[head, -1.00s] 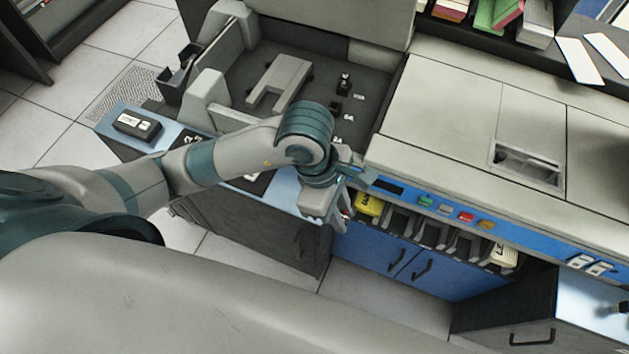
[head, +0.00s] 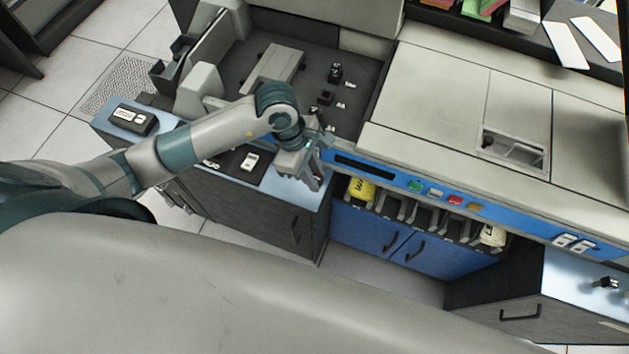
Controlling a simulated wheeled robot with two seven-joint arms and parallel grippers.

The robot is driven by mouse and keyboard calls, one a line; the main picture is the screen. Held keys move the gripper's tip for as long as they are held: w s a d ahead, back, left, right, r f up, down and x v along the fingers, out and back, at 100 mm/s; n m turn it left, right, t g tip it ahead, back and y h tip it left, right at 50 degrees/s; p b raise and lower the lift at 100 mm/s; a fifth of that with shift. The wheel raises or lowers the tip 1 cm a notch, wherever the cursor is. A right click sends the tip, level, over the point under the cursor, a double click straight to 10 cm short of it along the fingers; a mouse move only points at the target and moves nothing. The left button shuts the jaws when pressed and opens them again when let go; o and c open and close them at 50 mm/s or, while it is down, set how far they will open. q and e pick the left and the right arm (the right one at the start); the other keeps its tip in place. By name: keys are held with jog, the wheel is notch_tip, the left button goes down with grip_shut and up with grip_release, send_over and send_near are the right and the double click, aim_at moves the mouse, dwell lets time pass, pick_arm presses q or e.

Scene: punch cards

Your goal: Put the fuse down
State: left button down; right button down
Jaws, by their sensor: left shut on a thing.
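My left gripper (head: 314,172) points downward over the right end of the light-blue counter top (head: 291,190), beside the blue control strip of the machine. It is shut on the fuse, which is mostly hidden by the fingers; only a small dark piece shows at the tips. I cannot tell whether the fuse touches the counter. In the open machine bay a black fuse-like part (head: 335,73) stands upright, with a dark socket (head: 326,97) nearer to me. My right gripper is not in view.
A black switch plate (head: 240,163) and a dark box (head: 133,120) sit on the counter left of the gripper. A grey bracket (head: 272,66) lies in the bay. Card slots with a yellow stack (head: 360,190) are to the right. A small black part (head: 604,284) is on the right-hand surface.

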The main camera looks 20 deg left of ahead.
pick_arm(q)
notch_tip(320, 180, down, 3)
jog(key=shift+f+p, duration=0.15)
jog(key=shift+p, duration=0.7)
jog(key=shift+f, duration=0.25)
jog(key=shift+f, duration=0.15)
jog(key=c, duration=1.6)
grip_release()
